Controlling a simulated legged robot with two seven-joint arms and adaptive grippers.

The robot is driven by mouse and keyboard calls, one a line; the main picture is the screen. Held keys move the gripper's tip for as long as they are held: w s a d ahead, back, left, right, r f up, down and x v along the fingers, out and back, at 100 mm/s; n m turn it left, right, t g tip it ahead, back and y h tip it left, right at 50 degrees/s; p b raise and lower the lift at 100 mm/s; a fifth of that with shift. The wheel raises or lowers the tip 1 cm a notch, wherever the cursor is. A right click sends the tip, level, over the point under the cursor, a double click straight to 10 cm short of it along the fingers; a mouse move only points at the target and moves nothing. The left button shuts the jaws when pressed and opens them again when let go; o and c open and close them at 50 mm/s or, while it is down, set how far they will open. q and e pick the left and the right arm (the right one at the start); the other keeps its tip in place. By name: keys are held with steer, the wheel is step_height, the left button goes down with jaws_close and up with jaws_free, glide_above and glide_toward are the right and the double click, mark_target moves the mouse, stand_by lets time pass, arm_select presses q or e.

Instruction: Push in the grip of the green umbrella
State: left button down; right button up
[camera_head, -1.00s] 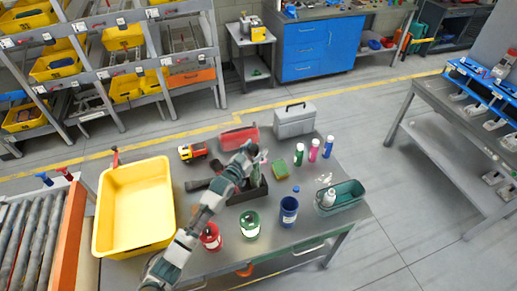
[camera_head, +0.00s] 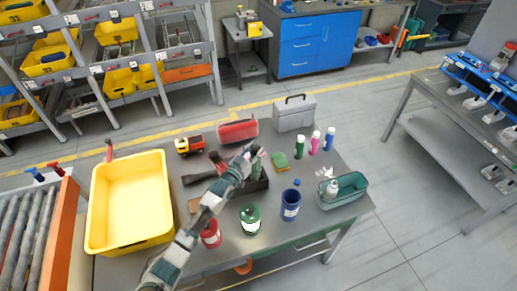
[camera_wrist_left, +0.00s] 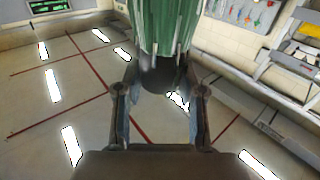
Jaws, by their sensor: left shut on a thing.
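In the left wrist view, the green umbrella (camera_wrist_left: 165,25) is folded, with its ribs' ends showing. Its dark grip (camera_wrist_left: 160,74) sits between the two fingers of my left gripper (camera_wrist_left: 160,100), which is shut on it. In the head view, my left arm comes in from the bottom left over the grey table, and the left gripper (camera_head: 250,152) is above the dark open box (camera_head: 256,185). The arm hides part of the box, and only a little green shows beside the gripper. How far the grip is pushed in cannot be told. My right gripper is not in view.
A yellow bin (camera_head: 128,240) stands at the table's left, beside a roller conveyor (camera_head: 25,225). Near the arm are a red bottle (camera_head: 211,236), a green jar (camera_head: 250,219), a blue cup (camera_head: 290,207), a red case (camera_head: 238,131) and a grey toolbox (camera_head: 294,116).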

arm_select(q)
steer(key=shift+a+f, duration=0.35)
steer(key=shift+a, duration=0.4)
steer(key=c, duration=0.9)
jaws_free()
steer(key=shift+o, duration=1.1)
steer(key=shift+d, duration=1.05)
steer(key=shift+s, duration=0.1)
steer(key=v, duration=1.1)
steer(key=shift+s+d, duration=0.15)
steer(key=shift+s, duration=0.05)
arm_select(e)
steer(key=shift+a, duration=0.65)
